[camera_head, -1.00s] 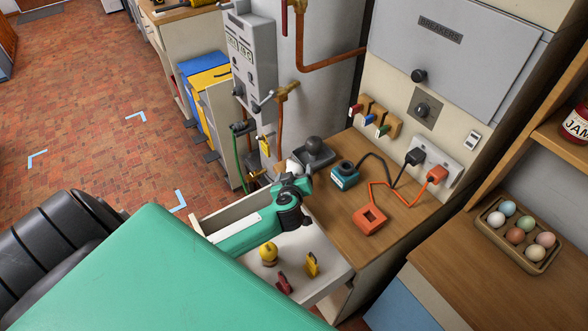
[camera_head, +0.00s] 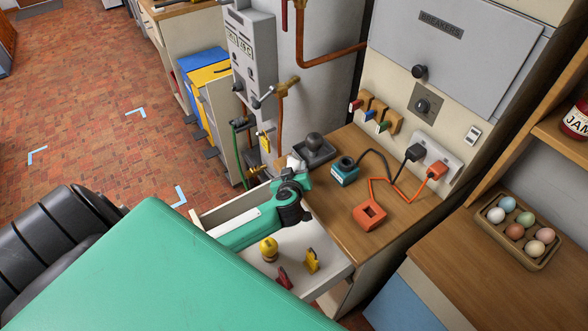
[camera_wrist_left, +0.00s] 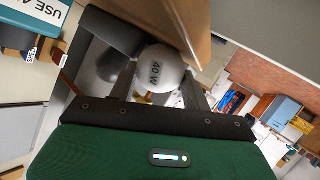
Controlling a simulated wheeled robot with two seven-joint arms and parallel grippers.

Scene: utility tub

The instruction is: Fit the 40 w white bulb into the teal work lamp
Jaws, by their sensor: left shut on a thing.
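The white bulb (camera_wrist_left: 160,70), marked 40 W, is held between the fingers of my left gripper (camera_wrist_left: 158,85). A teal part with a white label shows at the upper left of the wrist view (camera_wrist_left: 30,38). My right gripper is out of view.
A grey tray with a dark rounded thing (camera_head: 315,150) stands behind the gripper. An orange square-topped thing (camera_head: 369,217) and cables lie on the counter. The open drawer (camera_head: 330,279) holds a yellow bulb-like thing (camera_head: 268,249) and yellow and red pieces.

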